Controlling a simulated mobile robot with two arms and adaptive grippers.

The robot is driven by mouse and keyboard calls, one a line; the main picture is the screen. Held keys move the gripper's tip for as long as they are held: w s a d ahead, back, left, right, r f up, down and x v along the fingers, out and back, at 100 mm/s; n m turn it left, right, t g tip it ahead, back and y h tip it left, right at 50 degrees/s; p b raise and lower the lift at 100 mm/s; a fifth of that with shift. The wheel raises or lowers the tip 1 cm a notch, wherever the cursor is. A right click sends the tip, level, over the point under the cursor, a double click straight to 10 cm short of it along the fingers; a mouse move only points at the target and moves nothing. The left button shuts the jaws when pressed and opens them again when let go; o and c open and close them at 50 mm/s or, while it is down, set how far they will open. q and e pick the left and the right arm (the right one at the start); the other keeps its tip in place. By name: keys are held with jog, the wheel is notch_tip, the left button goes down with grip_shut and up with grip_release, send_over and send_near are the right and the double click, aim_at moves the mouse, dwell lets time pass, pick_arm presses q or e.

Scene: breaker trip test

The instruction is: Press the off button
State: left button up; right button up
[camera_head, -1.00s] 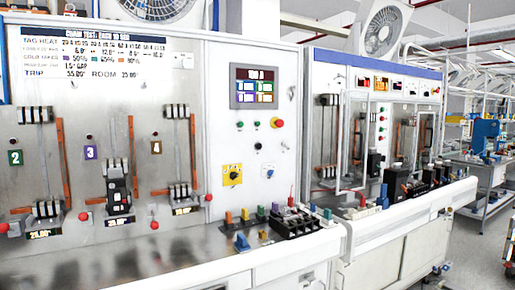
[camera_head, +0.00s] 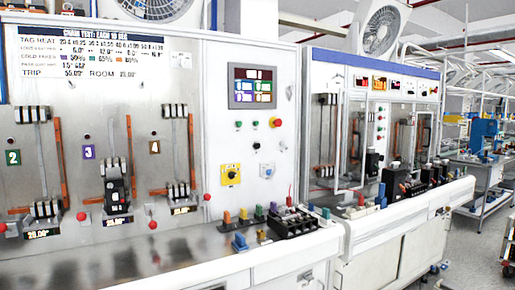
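The control panel (camera_head: 252,160) of the near test bench carries several small buttons. Labels are too small to read, so I cannot tell which is the off button. Neither of my grippers is in view.
Breaker stations (camera_head: 113,180) with red knobs stand at left. A bench ledge (camera_head: 160,255) runs along the front, with coloured blocks and a black terminal block (camera_head: 293,222) on it. A second bench (camera_head: 400,215) stands to the right. Floor (camera_head: 475,255) shows at far right.

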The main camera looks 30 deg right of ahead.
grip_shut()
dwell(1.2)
